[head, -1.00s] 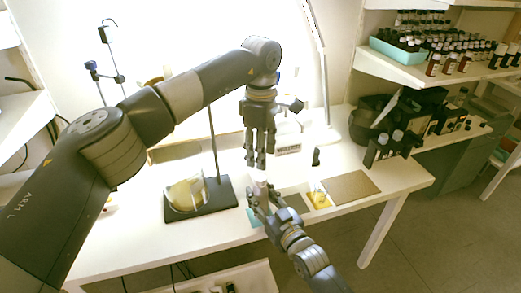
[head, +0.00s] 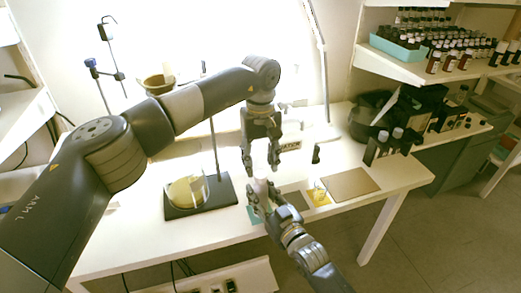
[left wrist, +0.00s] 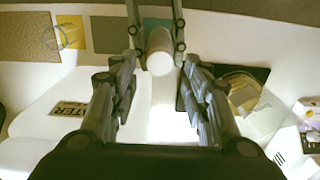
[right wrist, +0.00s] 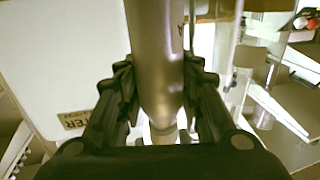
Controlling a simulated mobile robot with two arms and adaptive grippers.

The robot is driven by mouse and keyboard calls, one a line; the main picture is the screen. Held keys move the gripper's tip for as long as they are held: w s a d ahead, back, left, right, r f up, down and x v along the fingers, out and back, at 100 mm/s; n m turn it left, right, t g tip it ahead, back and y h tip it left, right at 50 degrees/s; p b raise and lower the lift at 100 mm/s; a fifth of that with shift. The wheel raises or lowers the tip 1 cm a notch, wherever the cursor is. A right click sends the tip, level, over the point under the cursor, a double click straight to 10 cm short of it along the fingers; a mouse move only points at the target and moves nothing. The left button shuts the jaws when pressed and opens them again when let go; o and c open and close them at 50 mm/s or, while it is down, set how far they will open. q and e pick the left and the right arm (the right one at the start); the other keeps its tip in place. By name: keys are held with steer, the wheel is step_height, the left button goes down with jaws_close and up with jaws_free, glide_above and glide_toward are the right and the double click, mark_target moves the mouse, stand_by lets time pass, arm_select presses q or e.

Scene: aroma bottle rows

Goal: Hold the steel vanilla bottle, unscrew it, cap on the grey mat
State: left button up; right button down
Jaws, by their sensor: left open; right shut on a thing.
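The steel bottle (right wrist: 158,60) stands roughly upright in my right gripper (head: 261,193), which is shut around its body. It shows small and pale in the head view (head: 261,184), and its pale round top (left wrist: 159,62) faces the left wrist camera. My left gripper (head: 261,170) is open and empty just above the bottle, fingers spread to either side of its top and apart from it. I cannot clearly tell the cap from the neck. The grey mat (head: 296,201) lies on the table right of the bottle, its visible part bare.
A teal mat (head: 256,216) lies by the right gripper. A yellow mat (head: 322,202) with a glass and a brown board (head: 350,184) lie to the right. A dark stand base (head: 225,190) with a round glass vessel (head: 186,190) is left. Dark bottles (head: 382,146) stand far right.

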mark_target(261, 174)
arm_select(q)
steer(key=shift+f, duration=1.95)
jaws_close()
